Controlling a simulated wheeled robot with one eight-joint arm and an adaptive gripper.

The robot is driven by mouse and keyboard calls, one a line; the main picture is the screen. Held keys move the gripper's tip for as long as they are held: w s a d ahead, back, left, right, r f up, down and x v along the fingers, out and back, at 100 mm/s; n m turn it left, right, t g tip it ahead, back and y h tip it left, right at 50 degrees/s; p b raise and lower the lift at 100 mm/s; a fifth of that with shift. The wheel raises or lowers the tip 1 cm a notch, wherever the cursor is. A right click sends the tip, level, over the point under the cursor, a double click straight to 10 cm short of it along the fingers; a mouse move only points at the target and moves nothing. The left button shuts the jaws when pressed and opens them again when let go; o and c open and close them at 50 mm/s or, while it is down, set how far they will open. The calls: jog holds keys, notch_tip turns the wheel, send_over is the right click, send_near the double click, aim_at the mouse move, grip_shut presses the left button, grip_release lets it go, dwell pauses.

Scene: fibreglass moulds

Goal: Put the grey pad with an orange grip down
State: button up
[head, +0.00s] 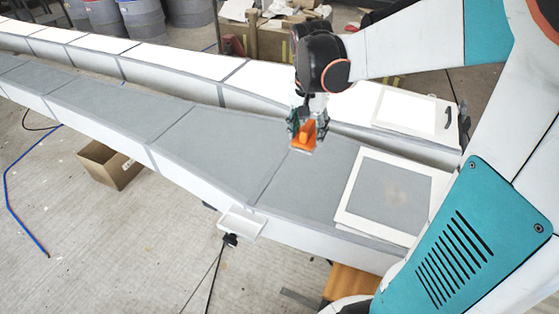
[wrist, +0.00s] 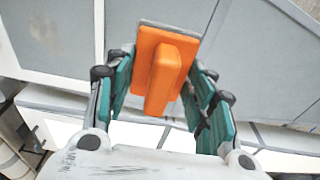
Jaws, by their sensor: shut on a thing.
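The grey pad with an orange grip (head: 305,138) is in my gripper (head: 308,122) in the head view, over the grey top of the long mould (head: 240,145). In the wrist view, the orange grip (wrist: 160,75) is between the teal-padded fingers of my gripper (wrist: 165,95). A thin grey edge of the pad shows beyond the grip. My gripper is shut on the grip. I cannot tell whether the pad touches the mould surface or is just above it.
A white-framed panel with a grey middle (head: 392,192) lies to the right on the mould. A white panel (head: 405,108) lies on the parallel white mould behind. A small white tray (head: 241,222) juts from the near side. A cardboard box (head: 108,165) stands on the floor. The grey top left of my gripper is clear.

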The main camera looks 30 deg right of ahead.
notch_tip(320, 180, down, 19)
jog(key=b, duration=0.4)
jog(key=shift+f+b, duration=0.1)
jog(key=shift+b, duration=0.25)
jog(key=shift+f, duration=0.2)
jog(key=o, duration=1)
jog(key=shift+o, duration=0.2)
jog(key=shift+r, duration=0.15)
notch_tip(320, 180, up, 12)
jog(key=a+p, duration=0.1)
jog(key=p, duration=0.2)
jog(key=shift+s, duration=0.45)
